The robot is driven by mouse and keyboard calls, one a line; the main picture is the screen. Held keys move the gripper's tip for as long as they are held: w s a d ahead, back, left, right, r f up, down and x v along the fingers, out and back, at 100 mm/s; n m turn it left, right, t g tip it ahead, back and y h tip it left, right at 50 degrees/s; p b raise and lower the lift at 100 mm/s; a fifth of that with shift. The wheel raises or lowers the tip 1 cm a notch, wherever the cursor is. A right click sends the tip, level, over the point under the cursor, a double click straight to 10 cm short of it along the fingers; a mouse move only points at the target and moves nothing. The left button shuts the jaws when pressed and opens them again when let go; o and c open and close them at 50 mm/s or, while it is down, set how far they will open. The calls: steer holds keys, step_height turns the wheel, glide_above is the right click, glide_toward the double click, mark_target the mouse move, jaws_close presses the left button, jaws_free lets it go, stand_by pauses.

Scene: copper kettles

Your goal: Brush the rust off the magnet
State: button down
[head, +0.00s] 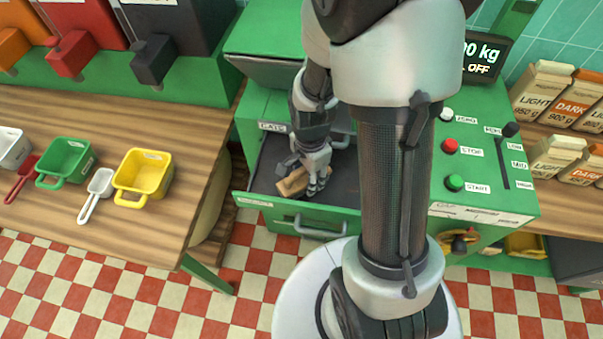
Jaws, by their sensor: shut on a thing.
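My gripper (308,178) is low inside the dark open tray (264,172) at the front of the green machine. It is shut on a tan, wooden-looking block (291,187), which looks like a brush. Its bristles cannot be made out. The block is at or just above the tray floor, and I cannot tell if it touches. I cannot pick out the magnet or any rust; my arm covers part of the tray's right side.
The green machine has a STOP button (450,146), a START button (455,182) and a lever (507,150). A wooden counter (70,225) at left carries a yellow bin (143,172), a green bin (66,160) and scoops. Paper bags (541,90) stand at right.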

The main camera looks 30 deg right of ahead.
steer(key=shift+s+d+f, duration=0.2)
steer(key=shift+s+d, duration=1.1)
steer(key=shift+d, duration=0.05)
steer(key=shift+s+d+r, duration=0.1)
steer(key=shift+s+d, duration=0.55)
steer(key=shift+d, duration=0.3)
steer(key=shift+s+d+r, duration=0.1)
steer(key=shift+s+d, duration=0.55)
steer(key=shift+d, duration=0.25)
steer(key=shift+s+d, duration=0.65)
steer(key=shift+d, duration=0.3)
steer(key=c, duration=2.4)
jaws_free()
steer(key=shift+s+d+f, duration=0.15)
steer(key=shift+s+d, duration=0.6)
steer(key=shift+d, duration=0.25)
